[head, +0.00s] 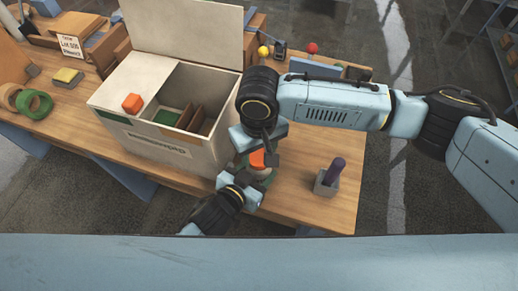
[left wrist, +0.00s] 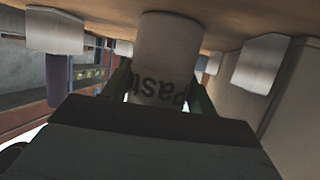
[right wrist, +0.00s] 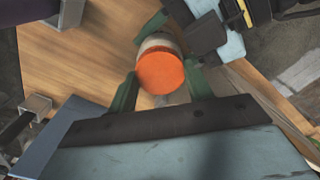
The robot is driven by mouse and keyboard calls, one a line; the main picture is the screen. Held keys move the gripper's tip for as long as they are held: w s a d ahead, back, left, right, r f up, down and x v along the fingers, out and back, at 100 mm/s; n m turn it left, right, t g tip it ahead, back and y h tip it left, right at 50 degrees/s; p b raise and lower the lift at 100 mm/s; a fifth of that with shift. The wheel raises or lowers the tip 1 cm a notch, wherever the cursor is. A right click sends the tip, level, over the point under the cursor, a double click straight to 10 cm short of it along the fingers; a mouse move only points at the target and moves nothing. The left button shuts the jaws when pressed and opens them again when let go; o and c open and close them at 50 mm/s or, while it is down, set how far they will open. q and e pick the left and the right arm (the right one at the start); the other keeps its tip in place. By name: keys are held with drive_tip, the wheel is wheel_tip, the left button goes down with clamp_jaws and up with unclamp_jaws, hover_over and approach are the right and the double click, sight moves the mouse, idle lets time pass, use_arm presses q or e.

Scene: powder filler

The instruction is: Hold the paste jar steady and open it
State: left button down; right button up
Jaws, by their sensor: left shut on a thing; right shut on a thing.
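The paste jar (left wrist: 165,50) is pale, with lettering on its side in the left wrist view, where it appears upside down. Its round orange lid (right wrist: 160,73) faces the right wrist camera and partly shows in the head view (head: 257,159). My left gripper (left wrist: 158,88) is shut around the jar's body, one finger on each side. My right gripper (right wrist: 160,88) is shut on the orange lid from above, its green fingers on opposite sides. In the head view, the right arm and both grippers hide most of the jar, near the table's front edge.
A grey holder (head: 326,184) with a purple-handled tool (head: 334,170) stands to the right. Green tape (head: 35,104) lies far left.

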drive_tip(key=n, duration=1.1)
drive_tip(key=shift+n, duration=0.3)
drive_tip(key=n, duration=0.5)
drive_tip(key=shift+r+n, duration=0.1)
drive_tip(key=shift+n, duration=0.3)
drive_tip(key=n, duration=0.3)
drive_tip(key=shift+n, duration=0.3)
drive_tip(key=n, duration=0.9)
drive_tip(key=shift+n, duration=0.3)
drive_tip(key=n, duration=0.5)
drive_tip(key=shift+n, duration=0.4)
drive_tip(key=n, duration=0.4)
